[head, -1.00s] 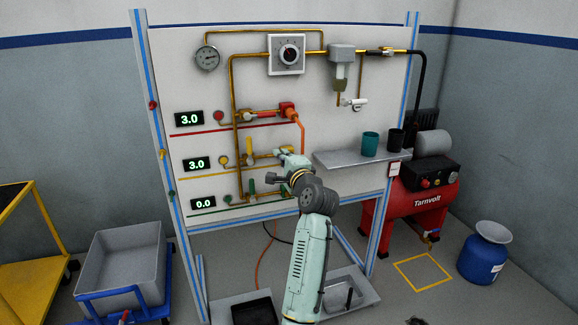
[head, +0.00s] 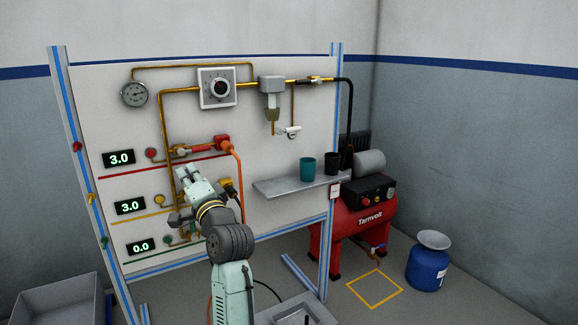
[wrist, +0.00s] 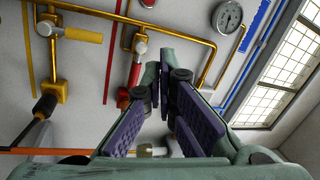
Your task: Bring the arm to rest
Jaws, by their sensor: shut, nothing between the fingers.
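My gripper (head: 186,172) is in front of the white panel (head: 105,84) in the head view, over the yellow row of fittings. It points up and to the left, and the arm (head: 232,290) rises to it from the bottom of the picture. In the wrist view the dark purple finger pads of my gripper (wrist: 160,82) are close together with nothing held between them. A yellow valve handle (wrist: 82,35) and a red valve handle (wrist: 134,72) show beyond the fingers. I cannot tell how far the fingertips are from the pipes.
A grey shelf (head: 290,185) juts from the panel, bearing a teal cup (head: 307,168) and a dark cup (head: 333,164). A red compressor (head: 350,235) and a blue drum (head: 427,268) stand to the right. A yellow floor square (head: 375,289) is empty. A grey bin (head: 62,300) is at lower left.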

